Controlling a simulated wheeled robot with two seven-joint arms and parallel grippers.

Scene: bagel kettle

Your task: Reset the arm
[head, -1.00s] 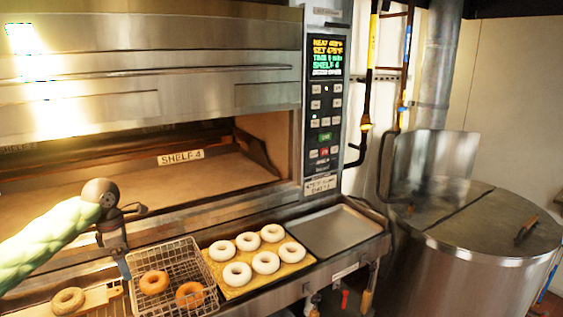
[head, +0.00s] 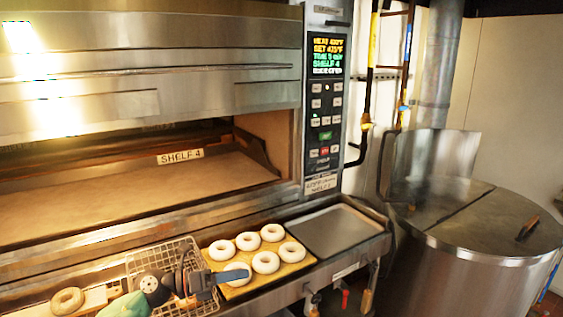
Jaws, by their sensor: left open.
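My left gripper (head: 212,281) is low in the head view, over the wire basket (head: 155,258) at the front of the oven. It is open, and I see nothing held between its fingers. One grey finger reaches right and overlaps the lower left white bagel in the picture; I cannot tell whether it touches. My dark wrist and green arm cover much of the basket, so the brown bagels that were inside it are hidden. My right gripper is not in view.
Several white bagels (head: 265,262) lie on a yellow board (head: 291,265). An empty metal tray (head: 337,231) is to its right. A brown bagel (head: 67,300) lies at the lower left. The oven (head: 145,205) is open behind; a large steel kettle (head: 470,280) stands right.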

